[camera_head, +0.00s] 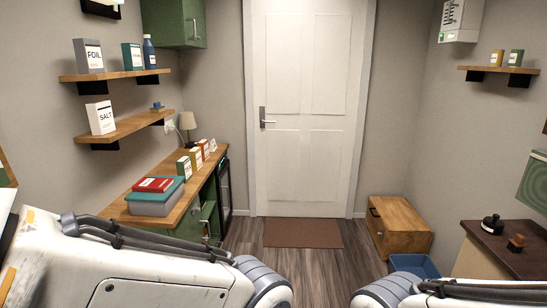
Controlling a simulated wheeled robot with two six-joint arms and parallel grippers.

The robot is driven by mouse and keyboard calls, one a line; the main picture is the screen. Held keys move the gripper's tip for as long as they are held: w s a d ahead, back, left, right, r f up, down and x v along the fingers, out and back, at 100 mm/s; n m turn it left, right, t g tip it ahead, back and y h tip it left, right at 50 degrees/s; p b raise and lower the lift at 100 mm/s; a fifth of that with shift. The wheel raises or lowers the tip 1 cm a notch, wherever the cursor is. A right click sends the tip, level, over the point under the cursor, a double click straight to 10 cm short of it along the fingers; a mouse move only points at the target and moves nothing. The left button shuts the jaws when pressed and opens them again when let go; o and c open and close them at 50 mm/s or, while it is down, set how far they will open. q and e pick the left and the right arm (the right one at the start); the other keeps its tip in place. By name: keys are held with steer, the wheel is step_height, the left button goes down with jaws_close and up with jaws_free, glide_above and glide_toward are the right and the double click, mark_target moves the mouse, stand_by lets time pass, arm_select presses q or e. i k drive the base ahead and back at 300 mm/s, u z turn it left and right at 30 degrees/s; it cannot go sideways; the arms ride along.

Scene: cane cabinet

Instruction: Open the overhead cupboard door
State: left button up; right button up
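A green overhead cupboard (172,22) hangs on the left wall near the back corner, cut off by the top edge of the picture. Its door looks shut, with a pale vertical handle (195,29) on the side facing the room. My two white arms come in along the bottom edge, left and right. Neither gripper shows in the picture, and both arms are well below and apart from the cupboard.
Wooden shelves (128,128) with boxes jut from the left wall. A wooden counter (118,207) below carries boxes and a lamp (188,124). A low wooden chest (398,227) and dark table (515,240) stand at right. The floor before the white door (308,110) is clear except a brown mat (303,234).

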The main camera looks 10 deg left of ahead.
mark_target(193, 12)
steer(key=z, duration=0.45)
steer(key=i, duration=3.15)
steer(key=u, duration=2.2)
